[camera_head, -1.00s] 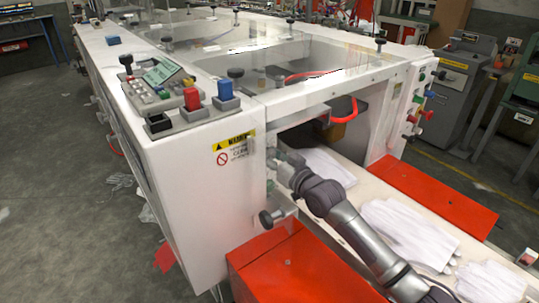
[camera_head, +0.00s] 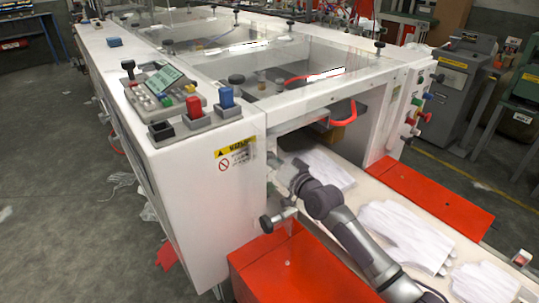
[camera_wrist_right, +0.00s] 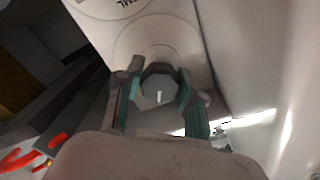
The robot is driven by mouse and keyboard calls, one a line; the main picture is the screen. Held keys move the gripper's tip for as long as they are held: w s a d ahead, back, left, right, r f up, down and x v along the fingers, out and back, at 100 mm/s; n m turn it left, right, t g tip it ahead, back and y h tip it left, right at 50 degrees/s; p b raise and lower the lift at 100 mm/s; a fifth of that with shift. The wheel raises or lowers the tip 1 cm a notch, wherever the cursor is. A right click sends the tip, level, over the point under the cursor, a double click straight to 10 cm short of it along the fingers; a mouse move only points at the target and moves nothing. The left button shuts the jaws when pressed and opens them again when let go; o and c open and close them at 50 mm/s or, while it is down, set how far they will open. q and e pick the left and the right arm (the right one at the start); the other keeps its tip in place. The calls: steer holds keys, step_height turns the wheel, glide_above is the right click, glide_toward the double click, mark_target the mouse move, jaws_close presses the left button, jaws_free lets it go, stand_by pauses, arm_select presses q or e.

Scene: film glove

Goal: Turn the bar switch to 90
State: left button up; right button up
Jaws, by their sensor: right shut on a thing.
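The bar switch (camera_wrist_right: 158,96) is a grey, roughly octagonal knob with a short white mark, on a pale round plate (camera_wrist_right: 160,38) in the right wrist view. The green-padded fingers of my right gripper (camera_wrist_right: 158,82) are shut on it, one on each side. In the head view my right arm comes in from the lower right, and its gripper (camera_head: 279,173) is at the opening in the end of the white machine (camera_head: 190,200). The switch cannot be made out there. My left gripper is not in view.
A red cover (camera_head: 290,265) lies below my right arm, and another red cover (camera_head: 430,198) is on the far side. White gloves (camera_head: 405,230) lie on the belt between them. A metal handle knob (camera_head: 268,222) sticks out close to the arm. Machine walls are close around the gripper.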

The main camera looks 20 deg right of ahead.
steer(key=m+p, duration=0.1)
steer(key=m, duration=0.5)
steer(key=shift+m, duration=0.3)
steer(key=m+p, duration=0.2)
steer(key=m, duration=0.3)
steer(key=shift+m, duration=0.3)
steer(key=o, duration=1.2)
steer(key=shift+c, duration=0.2)
steer(key=v, duration=1.2)
